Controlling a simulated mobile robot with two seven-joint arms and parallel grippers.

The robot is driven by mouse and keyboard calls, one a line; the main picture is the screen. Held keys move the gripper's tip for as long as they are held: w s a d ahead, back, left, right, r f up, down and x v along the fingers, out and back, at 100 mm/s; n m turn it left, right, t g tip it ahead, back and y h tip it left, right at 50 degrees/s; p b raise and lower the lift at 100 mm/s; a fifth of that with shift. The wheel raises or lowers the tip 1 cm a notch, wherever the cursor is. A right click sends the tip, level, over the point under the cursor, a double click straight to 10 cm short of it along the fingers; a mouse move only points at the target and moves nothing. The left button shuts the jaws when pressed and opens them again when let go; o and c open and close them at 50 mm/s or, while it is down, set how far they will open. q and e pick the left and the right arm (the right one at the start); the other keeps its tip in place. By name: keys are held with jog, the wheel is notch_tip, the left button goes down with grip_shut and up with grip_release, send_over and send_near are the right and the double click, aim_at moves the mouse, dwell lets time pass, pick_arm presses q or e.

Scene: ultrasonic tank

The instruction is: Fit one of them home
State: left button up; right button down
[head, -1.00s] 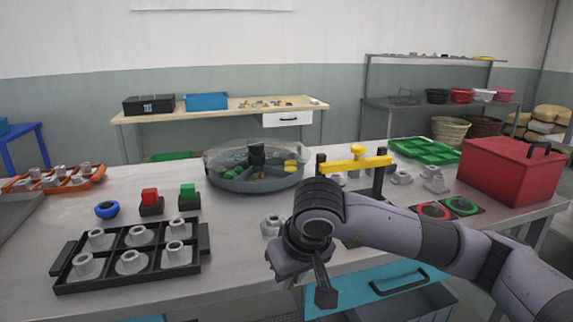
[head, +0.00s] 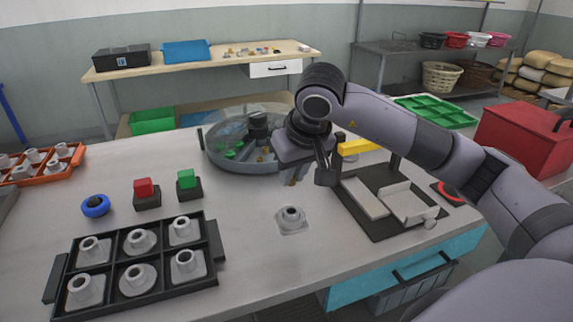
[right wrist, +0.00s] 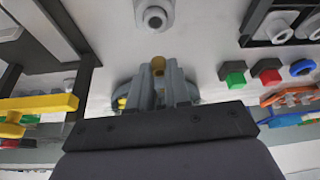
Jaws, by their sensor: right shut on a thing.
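My right gripper (head: 295,178) hangs above the table, between the round divided carousel (head: 245,165) and a lone grey flanged fitting (head: 290,219). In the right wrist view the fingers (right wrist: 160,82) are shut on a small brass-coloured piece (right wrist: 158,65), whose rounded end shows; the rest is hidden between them. The held piece is apart from the lone fitting, which also shows in the wrist view (right wrist: 155,16). More grey fittings with central holes sit in the compartments of a black tray (head: 213,228) at front left. My left gripper is out of view.
A red button (head: 145,188), a green button (head: 188,180) and a blue ring (head: 95,206) stand behind the tray. A black fixture with a yellow bar (head: 358,147) is right of my gripper. A red box (head: 520,140) stands far right. Table around the lone fitting is clear.

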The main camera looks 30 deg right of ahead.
jog(key=shift+s+f+b, duration=0.15)
jog(key=shift+f+b, duration=0.25)
jog(key=shift+f, duration=0.3)
notch_tip(320, 180, down, 4)
jog(key=b, duration=0.2)
jog(key=shift+r+b, duration=0.2)
jog(key=shift+b, duration=0.1)
jog(key=shift+f+b, duration=0.3)
jog(key=shift+f, duration=0.3)
jog(key=shift+f+b, duration=0.55)
jog(key=shift+b, duration=0.1)
dwell(0.7)
jog(key=c, duration=1)
grip_release()
jog(key=shift+s, duration=0.1)
